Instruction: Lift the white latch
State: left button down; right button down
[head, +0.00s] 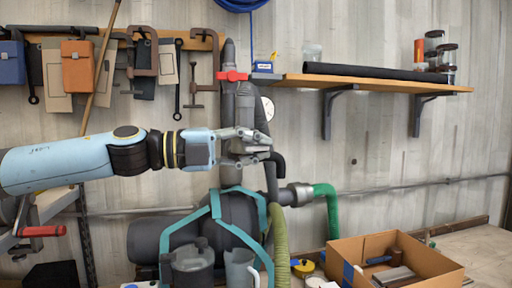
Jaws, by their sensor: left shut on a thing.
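My left gripper (262,146) reaches in from the left at mid-height, in front of a dark grey upright pipe (228,110). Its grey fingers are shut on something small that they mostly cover. I cannot make out a white latch clearly, and cannot tell whether it is the thing between the fingers. A red valve handle (232,76) sits on the pipe above the gripper. A round white gauge (268,108) shows just above and right of the fingers. My right gripper is not in view.
A wooden shelf (350,83) with a black roll and jars juts from the wall at right. A grey pump with a teal frame (216,205) stands below. An open cardboard box (425,262) is on the bench (485,250). Tools hang at upper left.

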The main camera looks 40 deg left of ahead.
pick_arm(q)
jog(key=shift+r, duration=0.1)
jog(key=shift+r+n+p, duration=0.35)
jog(key=shift+n+p, duration=0.15)
jog(key=shift+n, duration=0.1)
jog(key=shift+r+n+p, duration=0.25)
jog(key=shift+n+p, duration=0.1)
jog(key=shift+n, duration=0.35)
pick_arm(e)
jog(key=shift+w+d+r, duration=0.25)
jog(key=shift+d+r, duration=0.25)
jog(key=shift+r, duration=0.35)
